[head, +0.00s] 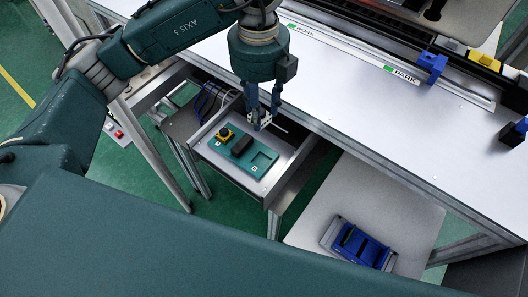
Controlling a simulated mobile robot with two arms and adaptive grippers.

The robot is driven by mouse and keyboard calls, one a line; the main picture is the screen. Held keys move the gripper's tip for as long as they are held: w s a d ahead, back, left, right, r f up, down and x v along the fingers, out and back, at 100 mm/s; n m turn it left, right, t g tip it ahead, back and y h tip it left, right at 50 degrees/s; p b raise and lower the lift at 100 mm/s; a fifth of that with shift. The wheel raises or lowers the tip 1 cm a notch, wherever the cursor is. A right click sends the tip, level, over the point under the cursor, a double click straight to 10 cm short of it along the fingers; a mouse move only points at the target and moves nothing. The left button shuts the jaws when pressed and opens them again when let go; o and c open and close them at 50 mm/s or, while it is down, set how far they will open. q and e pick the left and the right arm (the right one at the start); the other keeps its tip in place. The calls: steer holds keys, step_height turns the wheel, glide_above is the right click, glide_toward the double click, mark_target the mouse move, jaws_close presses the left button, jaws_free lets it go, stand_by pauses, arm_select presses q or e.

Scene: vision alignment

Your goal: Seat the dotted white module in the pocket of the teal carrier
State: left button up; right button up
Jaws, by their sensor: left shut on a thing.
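My left gripper (263,121) points down from the top centre of the head view, over the back part of an open drawer. It is shut on a small white module (262,118) with dark dots, which is partly hidden by the fingers. The teal carrier (254,172) lies in the drawer below and to the left of the gripper. A shallow empty pocket (262,161) shows at its right end, and a dark block (242,145) sits in its middle. The module appears apart from the carrier. My right gripper is not in view.
The open drawer (268,188) has raised metal walls around the carrier. The white tabletop (370,120) is mostly clear, with a rail and blue stop (432,66) behind. A blue device (358,244) lies on a lower shelf.

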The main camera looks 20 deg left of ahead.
arm_select(q)
steer(key=shift+w+r+n, duration=0.15)
steer(key=shift+r+n, duration=0.15)
steer(key=shift+n, duration=0.2)
steer(key=shift+f, duration=0.1)
steer(key=p, duration=0.2)
glide_toward(262, 162)
step_height(262, 162, down, 5)
steer(key=shift+r+p, duration=0.1)
steer(key=shift+p, duration=0.25)
steer(key=shift+f, duration=0.2)
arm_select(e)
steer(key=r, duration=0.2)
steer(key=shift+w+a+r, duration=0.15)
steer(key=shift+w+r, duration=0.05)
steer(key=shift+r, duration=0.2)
